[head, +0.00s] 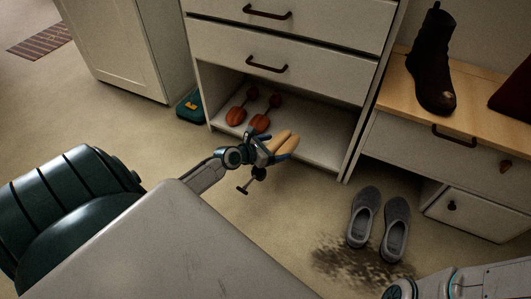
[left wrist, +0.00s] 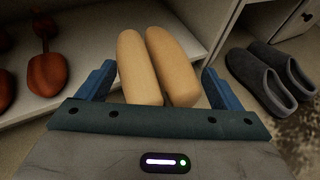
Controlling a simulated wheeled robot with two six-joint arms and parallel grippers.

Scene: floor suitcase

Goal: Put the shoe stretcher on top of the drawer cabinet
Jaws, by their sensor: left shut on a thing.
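The shoe stretcher (head: 284,143) has two tan rounded wooden halves, and a dark T-shaped handle shows below my gripper. My left gripper (head: 264,152) is shut on it and holds it in front of the open bottom shelf of the white drawer cabinet (head: 315,60). In the left wrist view the stretcher's tan halves (left wrist: 157,68) rise between the blue fingers (left wrist: 160,88); its gripped part is hidden. The cabinet shows two drawer fronts with dark handles; its top is out of view. My right gripper is out of view.
Red-brown shoe trees (head: 246,110) lie on the bottom shelf. At right, a wood-topped bench (head: 480,110) with drawers bears a dark boot (head: 432,65). Grey shoes (head: 379,222) stand on the floor by a dark stain (head: 350,262). A green box (head: 191,106) sits left of the cabinet.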

